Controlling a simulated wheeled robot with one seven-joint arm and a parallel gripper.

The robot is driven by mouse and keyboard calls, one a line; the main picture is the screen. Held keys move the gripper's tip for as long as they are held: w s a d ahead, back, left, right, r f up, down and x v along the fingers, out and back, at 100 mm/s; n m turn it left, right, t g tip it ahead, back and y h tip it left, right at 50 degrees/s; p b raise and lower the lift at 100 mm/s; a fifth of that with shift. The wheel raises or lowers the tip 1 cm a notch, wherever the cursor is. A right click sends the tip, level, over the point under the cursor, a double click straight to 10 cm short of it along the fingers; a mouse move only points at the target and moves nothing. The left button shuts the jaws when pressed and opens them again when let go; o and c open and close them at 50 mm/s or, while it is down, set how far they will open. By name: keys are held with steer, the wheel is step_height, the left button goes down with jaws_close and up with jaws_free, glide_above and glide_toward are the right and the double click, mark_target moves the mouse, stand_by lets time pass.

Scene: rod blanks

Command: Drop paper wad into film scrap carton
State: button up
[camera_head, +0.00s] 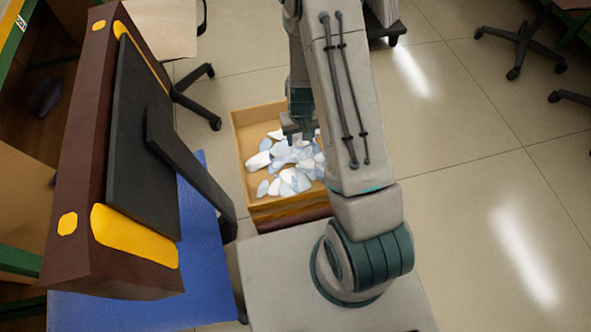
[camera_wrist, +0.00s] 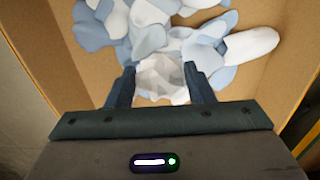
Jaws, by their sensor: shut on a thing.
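The film scrap carton (camera_head: 240,140) is an open tan box on the floor, holding a heap of white and pale blue film scraps (camera_head: 284,165). Its inner wall and floor also show in the wrist view (camera_wrist: 60,70). My gripper (camera_head: 292,132) is over the carton's opening, in line with the far part of the heap. In the wrist view, my gripper (camera_wrist: 160,88) is shut on a crumpled white paper wad (camera_wrist: 162,78), held between its two fingers. The scraps lie beyond the wad. The wad is hard to make out in the head view. I cannot tell its exact height above the scraps.
A dark monitor (camera_head: 140,130) and a brown and yellow panel stand at the left by a blue surface (camera_head: 205,230). Chair legs (camera_head: 205,95) are near the carton's upper left. Tiled floor at the right (camera_head: 460,150) is clear, with chairs at the upper right.

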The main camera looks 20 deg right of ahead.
steer(key=o, duration=1)
step_height(320, 180, up, 14)
steer(key=p, duration=0.5)
steer(key=shift+f, duration=0.1)
steer(key=s+r+t+p, duration=0.1)
steer(key=s+r+p, duration=0.4)
steer(key=r+p, duration=0.4)
steer(key=s+r+t+p, duration=0.1)
steer(key=s+r+p, duration=0.5)
steer(key=r, duration=1.7)
steer(key=s+r+p, duration=0.5)
steer(key=r+p, duration=0.6)
steer(key=r, duration=0.5)
steer(key=shift+s+a+r+t+p, duration=0.2)
steer(key=shift+s+r+t+p, duration=0.05)
steer(key=shift+r+t+p, duration=0.15)
